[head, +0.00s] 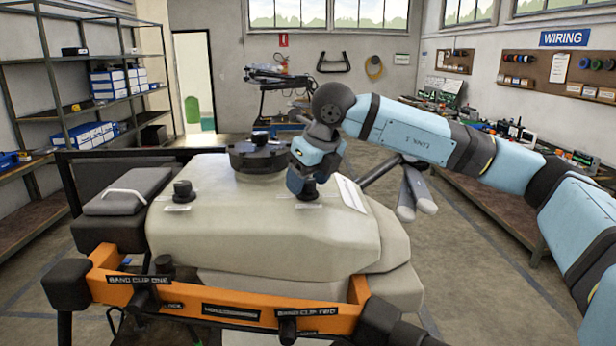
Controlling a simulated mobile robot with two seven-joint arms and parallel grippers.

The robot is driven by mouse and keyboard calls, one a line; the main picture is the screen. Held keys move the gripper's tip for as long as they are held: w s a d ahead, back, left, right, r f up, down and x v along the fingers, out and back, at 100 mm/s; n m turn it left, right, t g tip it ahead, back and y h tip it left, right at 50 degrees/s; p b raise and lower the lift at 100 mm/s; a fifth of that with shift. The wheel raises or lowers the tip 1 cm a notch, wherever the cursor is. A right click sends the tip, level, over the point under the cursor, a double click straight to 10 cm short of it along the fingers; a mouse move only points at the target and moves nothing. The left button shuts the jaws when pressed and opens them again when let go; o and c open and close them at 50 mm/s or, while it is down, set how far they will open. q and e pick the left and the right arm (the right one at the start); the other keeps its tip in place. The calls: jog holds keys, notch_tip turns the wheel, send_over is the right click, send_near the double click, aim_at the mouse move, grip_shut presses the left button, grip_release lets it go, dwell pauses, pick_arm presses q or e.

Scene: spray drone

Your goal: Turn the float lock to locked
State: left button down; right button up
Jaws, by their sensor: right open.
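A grey spray-drone tank (262,235) sits in an orange frame. Two dark knobs stand on its top: a left knob (183,190) with a small label, and a right knob (308,193) with a label too small to read. I cannot tell by its label which is the float lock. My right gripper (304,184) points down at the right knob, open, its fingers at or just above it. The gripper hides part of the knob, so its turn position and any contact are unclear. My left gripper is out of view.
A round black cap (258,154) stands on the tank close left of my right gripper. The orange bar (225,310) in front carries black band clips. A grey box (128,192) sits at the left. Folded drone arms (412,192) stand at the right, below my arm.

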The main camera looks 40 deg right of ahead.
jog(key=c, duration=0.9)
jog(key=shift+f+b, duration=0.1)
jog(key=shift+b, duration=0.25)
jog(key=shift+c, duration=0.2)
jog(key=m+h+b, duration=0.1)
jog(key=m+b, duration=0.2)
jog(key=shift+a+f+b, duration=0.15)
jog(key=shift+b, duration=0.15)
jog(key=shift+r+m+h+b, duration=0.2)
jog(key=shift+m+h+b, duration=0.2)
jog(key=shift+m, duration=0.3)
jog(key=shift+r, duration=0.15)
jog(key=o, duration=0.9)
jog(key=shift+o, duration=0.2)
